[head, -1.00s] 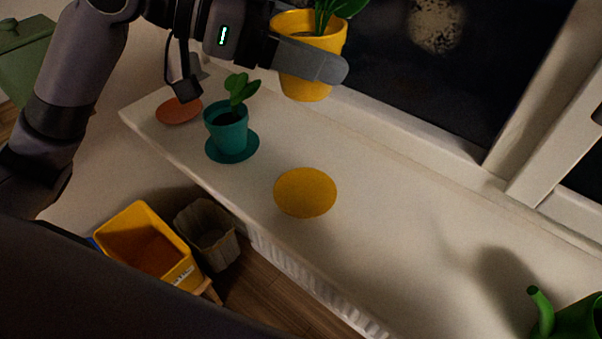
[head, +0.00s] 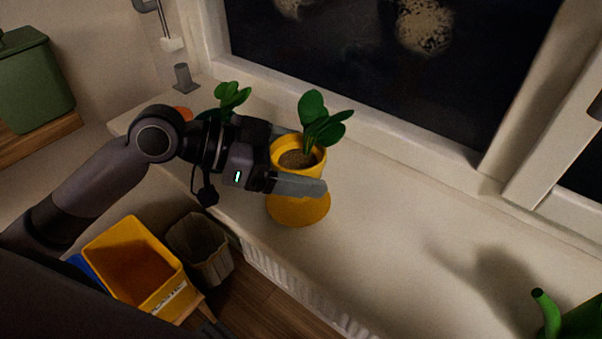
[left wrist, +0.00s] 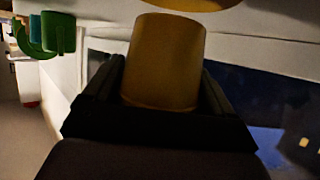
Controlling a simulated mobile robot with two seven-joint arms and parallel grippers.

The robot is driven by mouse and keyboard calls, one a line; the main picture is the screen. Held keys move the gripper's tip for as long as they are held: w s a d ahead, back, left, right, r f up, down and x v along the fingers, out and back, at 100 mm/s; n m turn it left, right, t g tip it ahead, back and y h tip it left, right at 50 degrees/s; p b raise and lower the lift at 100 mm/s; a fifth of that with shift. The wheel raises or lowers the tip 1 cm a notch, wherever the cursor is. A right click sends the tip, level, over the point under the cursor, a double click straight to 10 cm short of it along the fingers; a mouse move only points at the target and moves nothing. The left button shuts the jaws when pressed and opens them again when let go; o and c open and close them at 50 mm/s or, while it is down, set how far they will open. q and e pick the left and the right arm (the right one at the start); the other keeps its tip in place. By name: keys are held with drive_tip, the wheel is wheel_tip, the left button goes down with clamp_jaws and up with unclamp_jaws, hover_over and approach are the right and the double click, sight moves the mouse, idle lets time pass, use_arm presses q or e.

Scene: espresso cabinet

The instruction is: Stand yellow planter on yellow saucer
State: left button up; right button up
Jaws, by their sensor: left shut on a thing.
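The yellow planter (head: 304,168) holds soil and a green leafy plant and is upright in the head view. My left gripper (head: 303,163) is shut on it, one finger in front and one behind. The planter also shows between the fingers in the left wrist view (left wrist: 165,60). The yellow saucer (head: 300,212) lies flat on the white sill, just below the planter, partly hidden by the pot and the front finger. In the left wrist view a small gap shows between the pot's base and the saucer (left wrist: 190,3). My right gripper is not in view.
A second green plant (head: 231,95) stands behind my left gripper, its pot mostly hidden. An orange saucer (head: 184,113) is partly visible farther left. A green watering can (head: 578,322) stands at the lower right. The sill (head: 400,225) between is clear; the window wall runs behind.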

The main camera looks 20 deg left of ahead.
use_arm(q)
wheel_tip(320, 180, down, 3)
drive_tip(key=shift+r, duration=0.2)
drive_tip(key=shift+f, duration=0.15)
drive_tip(key=o, duration=1.2)
drive_tip(key=shift+c, duration=0.2)
drive_tip(key=b+v, duration=0.2)
drive_tip(key=v, duration=0.7)
drive_tip(key=shift+s+a, duration=0.1)
drive_tip(key=v, duration=0.2)
drive_tip(key=shift+s+a+r+b, duration=0.1)
drive_tip(key=shift+a+r+b, duration=0.15)
drive_tip(key=shift+r+b, duration=0.2)
